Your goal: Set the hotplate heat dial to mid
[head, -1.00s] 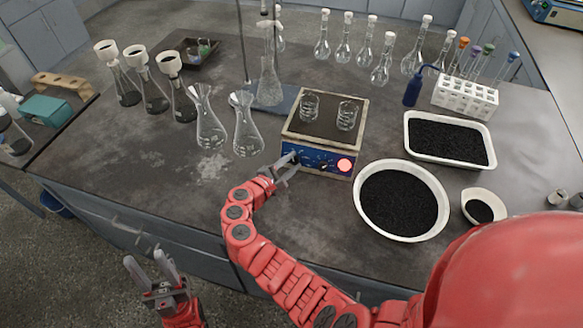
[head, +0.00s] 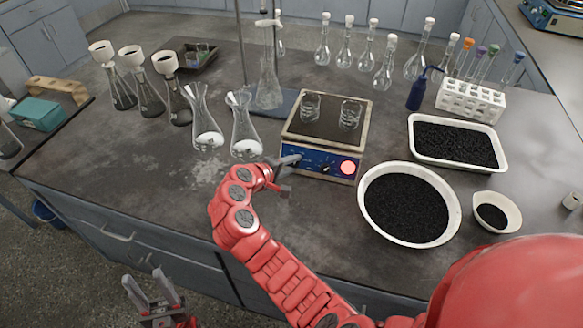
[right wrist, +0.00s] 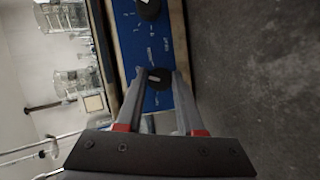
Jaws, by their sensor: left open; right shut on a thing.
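The hotplate (head: 325,120) stands on the bench with two small glass beakers on its dark top. Its blue front panel (head: 318,160) carries dark dials and a round red light. My right gripper (head: 291,162) is at the left end of this panel. In the right wrist view its fingers are shut on a black dial (right wrist: 158,79), one on each side. A second black dial (right wrist: 148,8) is further along the panel, free of the fingers. The panel markings are too small to read. My left gripper (head: 152,292) is open and empty, low in front of the bench.
Two conical flasks (head: 246,130) stand left of the hotplate. A round white bowl (head: 447,222) of black grains stands at its right, with a white tray (head: 497,165) behind. A test tube rack (head: 470,101) stands at the back right. The bench front left is clear.

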